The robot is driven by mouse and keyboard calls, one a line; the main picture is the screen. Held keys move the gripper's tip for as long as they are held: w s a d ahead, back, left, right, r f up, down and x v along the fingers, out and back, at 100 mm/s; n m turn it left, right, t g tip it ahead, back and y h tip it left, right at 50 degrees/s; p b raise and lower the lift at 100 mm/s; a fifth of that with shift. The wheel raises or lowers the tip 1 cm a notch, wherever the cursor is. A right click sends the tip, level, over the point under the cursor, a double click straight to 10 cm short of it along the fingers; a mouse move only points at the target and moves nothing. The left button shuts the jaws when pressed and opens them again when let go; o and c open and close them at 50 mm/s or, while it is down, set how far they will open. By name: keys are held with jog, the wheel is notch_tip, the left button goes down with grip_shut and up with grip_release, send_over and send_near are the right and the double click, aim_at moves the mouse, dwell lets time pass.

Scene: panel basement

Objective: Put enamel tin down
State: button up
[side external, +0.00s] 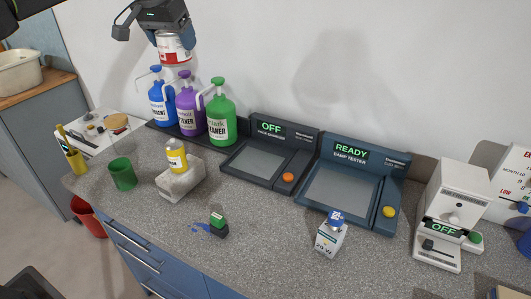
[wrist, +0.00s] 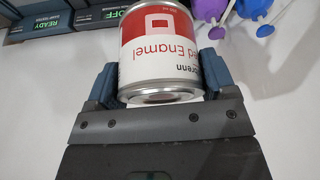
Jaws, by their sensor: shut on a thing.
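The enamel tin (side external: 173,49) is red and white with metal rims. My gripper (side external: 157,24) is shut on it and holds it high above the counter, near the wall and above the pump bottles. In the wrist view the tin (wrist: 160,50) sits between the two blue fingers of my gripper (wrist: 160,80), and its label reads "Enamel". Nothing touches the tin from below. The fingertips are partly hidden by the tin.
Blue (side external: 161,101), purple (side external: 190,105) and green (side external: 221,115) pump bottles stand below the tin. A green cup (side external: 122,174), a pack charger (side external: 262,158) and a lamp tester (side external: 345,190) stand nearby. The front middle counter (side external: 265,225) has free room.

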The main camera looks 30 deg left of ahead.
jog(key=s+d+f+m+h, duration=0.1)
jog(key=s+d+m, duration=0.25)
jog(key=d, duration=0.45)
jog(key=s+d+m+h, duration=0.1)
jog(key=s+d+m, duration=0.1)
jog(key=s+d, duration=0.35)
notch_tip(320, 180, down, 21)
jog(key=w+d, duration=0.2)
jog(key=shift+n, duration=0.25)
jog(key=d+f, duration=0.2)
jog(key=d, duration=0.1)
jog(key=d+f, duration=0.2)
jog(key=d, duration=0.2)
jog(key=d+f, duration=0.3)
jog(key=d, duration=0.1)
jog(key=shift+w+f, duration=0.1)
jog(key=shift+w, duration=0.15)
jog(key=shift+f, duration=1.95)
jog(key=shift+f, duration=0.15)
jog(key=o, duration=1)
jog(key=shift+o, duration=0.2)
